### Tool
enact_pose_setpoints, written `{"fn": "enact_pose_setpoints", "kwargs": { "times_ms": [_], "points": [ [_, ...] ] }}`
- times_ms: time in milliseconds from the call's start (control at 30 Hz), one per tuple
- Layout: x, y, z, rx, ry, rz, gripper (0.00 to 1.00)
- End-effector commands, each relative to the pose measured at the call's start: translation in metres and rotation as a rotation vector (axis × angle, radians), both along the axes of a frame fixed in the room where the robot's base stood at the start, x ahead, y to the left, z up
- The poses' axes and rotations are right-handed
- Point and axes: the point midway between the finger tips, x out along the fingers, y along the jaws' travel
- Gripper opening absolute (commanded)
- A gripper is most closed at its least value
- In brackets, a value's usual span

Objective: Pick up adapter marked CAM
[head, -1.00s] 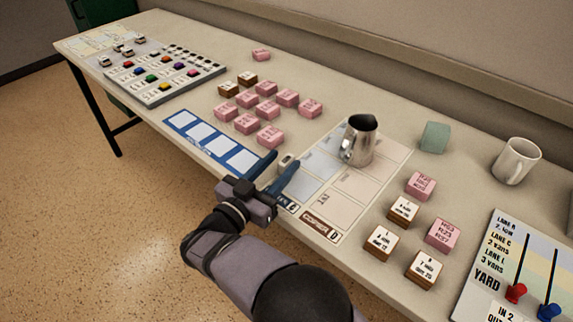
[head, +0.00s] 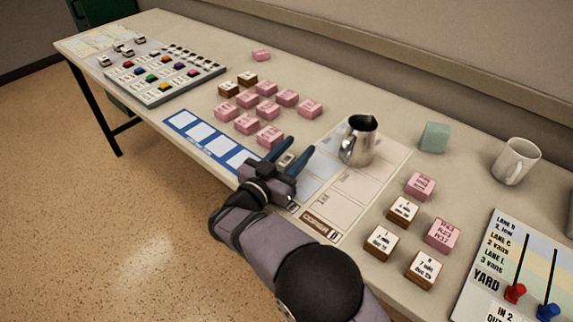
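A steel jug (head: 359,146) stands on the printed sheet (head: 341,207), just right of the fingers. Pink blocks (head: 270,136) lie to the left beyond a blue-edged card (head: 212,143). A green block (head: 434,137) and white mug (head: 516,161) stand at right.

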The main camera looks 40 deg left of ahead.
Motion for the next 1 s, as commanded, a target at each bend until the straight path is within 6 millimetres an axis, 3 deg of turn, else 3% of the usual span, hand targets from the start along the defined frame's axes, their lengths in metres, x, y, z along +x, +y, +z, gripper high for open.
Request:
{"fn": "enact_pose_setpoints", "kwargs": {
  "times_ms": [133, 300, 667, 1000],
  "points": [
    [0.000, 0.000, 0.000, 0.000, 0.000, 0.000, 0.37],
    [0.000, 0.000, 0.000, 0.001, 0.000, 0.000, 0.00],
    [0.000, 0.000, 0.004, 0.002, -0.001, 0.000, 0.00],
    [0.000, 0.000, 0.049, 0.006, 0.000, 0.000, 0.00]
  ]
}}
